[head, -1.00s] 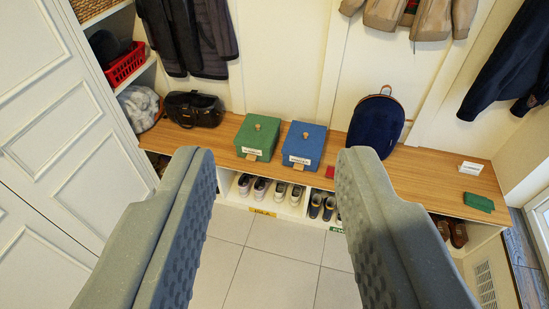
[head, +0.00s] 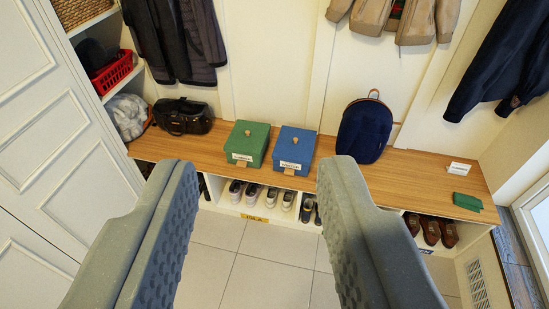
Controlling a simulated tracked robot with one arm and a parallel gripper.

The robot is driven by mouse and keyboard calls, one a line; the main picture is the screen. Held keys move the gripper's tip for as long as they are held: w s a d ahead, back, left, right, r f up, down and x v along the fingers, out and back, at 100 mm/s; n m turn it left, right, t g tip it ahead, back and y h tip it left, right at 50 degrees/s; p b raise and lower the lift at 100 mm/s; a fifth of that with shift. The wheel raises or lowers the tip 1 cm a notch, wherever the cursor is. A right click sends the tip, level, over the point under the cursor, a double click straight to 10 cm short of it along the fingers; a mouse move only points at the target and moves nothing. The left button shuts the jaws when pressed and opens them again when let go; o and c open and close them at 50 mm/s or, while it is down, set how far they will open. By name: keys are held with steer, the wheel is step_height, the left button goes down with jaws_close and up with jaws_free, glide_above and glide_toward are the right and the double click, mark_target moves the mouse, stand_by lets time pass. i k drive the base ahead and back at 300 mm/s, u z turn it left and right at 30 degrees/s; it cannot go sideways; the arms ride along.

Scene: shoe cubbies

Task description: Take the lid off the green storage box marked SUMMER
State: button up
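A green storage box (head: 247,143) stands on the wooden bench, left of a blue box (head: 293,149). Its lid is on, with a small round wooden knob (head: 248,132) on top. A white label (head: 242,157) is on its front; the lettering is too small to read. A small wooden tab sits below the label. My gripper (head: 256,170) is open and empty, its two grey fingers wide apart in the foreground. The boxes lie beyond the fingers, between their tips in the picture, and nothing touches them.
The wooden bench (head: 400,178) holds a black bag (head: 183,116), a navy backpack (head: 364,130), a white card (head: 459,169) and a folded green cloth (head: 467,202). Shoes fill cubbies below. Coats hang above. A white panelled door (head: 60,150) stands at left. The tiled floor (head: 270,270) is clear.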

mark_target(249, 138)
steer(key=u, duration=0.2)
steer(key=i, duration=1.6)
steer(key=z, duration=0.35)
steer(key=i, duration=1.35)
steer(key=z, duration=0.45)
